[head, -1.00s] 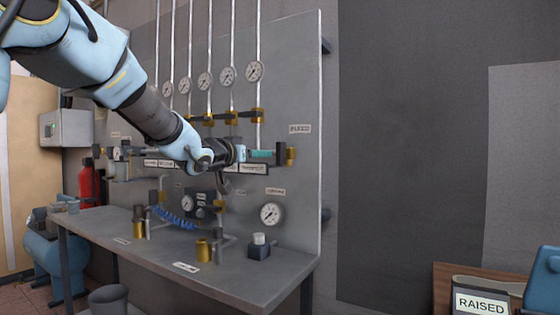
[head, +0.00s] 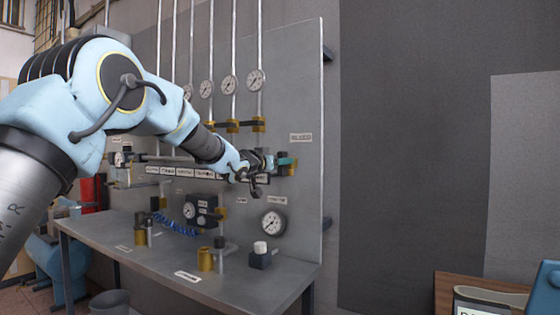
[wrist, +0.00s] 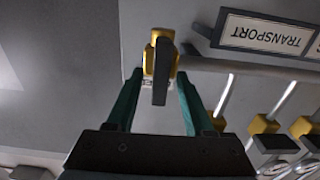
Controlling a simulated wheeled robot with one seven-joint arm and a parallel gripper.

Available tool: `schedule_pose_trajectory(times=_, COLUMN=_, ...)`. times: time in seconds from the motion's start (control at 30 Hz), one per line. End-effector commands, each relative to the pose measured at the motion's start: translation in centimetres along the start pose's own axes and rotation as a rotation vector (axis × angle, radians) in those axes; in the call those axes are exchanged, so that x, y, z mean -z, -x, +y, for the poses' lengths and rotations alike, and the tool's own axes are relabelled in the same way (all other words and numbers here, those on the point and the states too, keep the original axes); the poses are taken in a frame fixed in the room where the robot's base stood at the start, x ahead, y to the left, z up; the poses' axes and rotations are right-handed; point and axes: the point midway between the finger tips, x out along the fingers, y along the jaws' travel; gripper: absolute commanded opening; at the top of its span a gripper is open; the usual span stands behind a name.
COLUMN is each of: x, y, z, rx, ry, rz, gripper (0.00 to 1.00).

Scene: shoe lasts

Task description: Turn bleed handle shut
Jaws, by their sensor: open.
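The bleed handle (wrist: 161,72) is a dark flat lever on a brass-yellow valve body (wrist: 149,62) at the end of the grey pipe. In the wrist view it stands between the two teal fingers of my gripper (wrist: 159,78). My gripper is open, with one finger on each side of the handle; a gap shows on the left, while the right finger is close to it. Whether that finger touches is unclear. In the head view my gripper (head: 284,161) is at the pipe's right end, and its fingers partly cover the brass valve (head: 292,168).
A grey panel carries labels, a row of gauges (head: 256,80) above and a larger gauge (head: 273,222) below. A TRANSPORT label (wrist: 264,33) sits beside the pipe. The bench (head: 150,262) holds brass fittings (head: 205,260) and a white-topped block (head: 260,257). Right of the panel is free room.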

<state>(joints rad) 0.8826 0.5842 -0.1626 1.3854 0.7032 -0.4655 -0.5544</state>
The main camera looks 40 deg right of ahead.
Motion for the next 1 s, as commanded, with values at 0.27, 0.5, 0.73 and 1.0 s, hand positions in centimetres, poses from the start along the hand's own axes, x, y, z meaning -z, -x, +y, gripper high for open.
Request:
schedule_pose_trajectory(times=0.27, x=-0.04, y=0.03, z=-0.02, rx=0.000, ry=0.000, rz=0.000, gripper=0.39)
schedule_pose_trajectory(times=0.5, x=-0.04, y=0.04, z=-0.02, rx=0.000, ry=0.001, rz=0.000, gripper=0.12)
schedule_pose_trajectory(times=0.73, x=-0.04, y=0.04, z=-0.02, rx=0.000, ry=0.001, rz=0.000, gripper=0.00)
schedule_pose_trajectory(times=1.0, x=-0.05, y=0.05, z=-0.02, rx=0.000, ry=-0.001, rz=0.000, gripper=0.00)
